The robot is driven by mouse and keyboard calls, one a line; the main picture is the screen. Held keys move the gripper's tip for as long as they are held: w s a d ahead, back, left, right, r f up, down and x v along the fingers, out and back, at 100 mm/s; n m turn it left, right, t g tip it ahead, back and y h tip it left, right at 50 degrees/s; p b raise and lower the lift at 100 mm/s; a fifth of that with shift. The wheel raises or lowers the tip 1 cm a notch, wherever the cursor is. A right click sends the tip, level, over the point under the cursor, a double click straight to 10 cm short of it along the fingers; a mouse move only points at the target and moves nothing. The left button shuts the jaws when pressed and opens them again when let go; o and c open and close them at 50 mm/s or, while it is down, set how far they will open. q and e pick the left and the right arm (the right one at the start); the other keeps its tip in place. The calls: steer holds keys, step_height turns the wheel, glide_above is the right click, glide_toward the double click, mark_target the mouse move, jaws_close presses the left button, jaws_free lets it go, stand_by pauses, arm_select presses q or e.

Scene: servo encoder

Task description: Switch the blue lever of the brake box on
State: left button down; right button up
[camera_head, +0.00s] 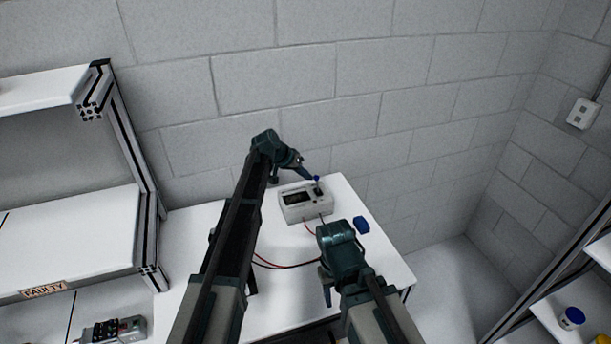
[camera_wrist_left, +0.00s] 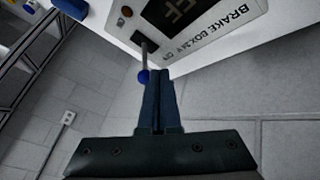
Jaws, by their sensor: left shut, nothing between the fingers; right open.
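The brake box (camera_head: 303,202) is a white box on the white table, with a dark display on its top. Its blue-tipped lever (camera_head: 317,179) stands at the box's back right. In the left wrist view the lever's blue knob (camera_wrist_left: 143,76) sits on a thin metal stem, and the box (camera_wrist_left: 210,38) shows its printed label and display. My left gripper (camera_head: 312,178) is shut and empty. Its fingertips (camera_wrist_left: 158,72) are right beside the knob; I cannot tell whether they touch it. My right gripper (camera_head: 325,283) is open and empty, low in front of the box.
A blue object (camera_head: 361,225) lies on the table right of the box. Red and black cables run from the box across the white table (camera_head: 345,190). A shelf (camera_head: 80,235) with a "FAULTY" label stands left, and another shelf (camera_head: 560,318) right. A block wall is behind.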

arm_select(q)
steer(key=shift+s, duration=0.2)
steer(key=shift+s+d+r+m+t+y+b, duration=0.15)
steer(key=shift+s+d+m+t, duration=0.1)
steer(key=shift+s+t, duration=0.2)
steer(key=shift+s+d+f+m+t+y+b, duration=0.15)
steer(key=shift+s+m+t, duration=0.15)
steer(key=shift+t, duration=0.25)
steer(key=shift+s+d+r+m+t+b, duration=0.15)
steer(key=shift+s+m+t+b, duration=0.1)
steer(key=shift+s+t+b, duration=0.4)
steer(key=shift+s+d+m+t+y+b, duration=0.2)
steer(key=shift+s+m+t+y+b, duration=0.25)
steer(key=shift+t+b, duration=0.3)
steer(key=shift+d+r+t, duration=0.1)
steer(key=shift+t, duration=0.2)
steer(key=shift+w, duration=0.2)
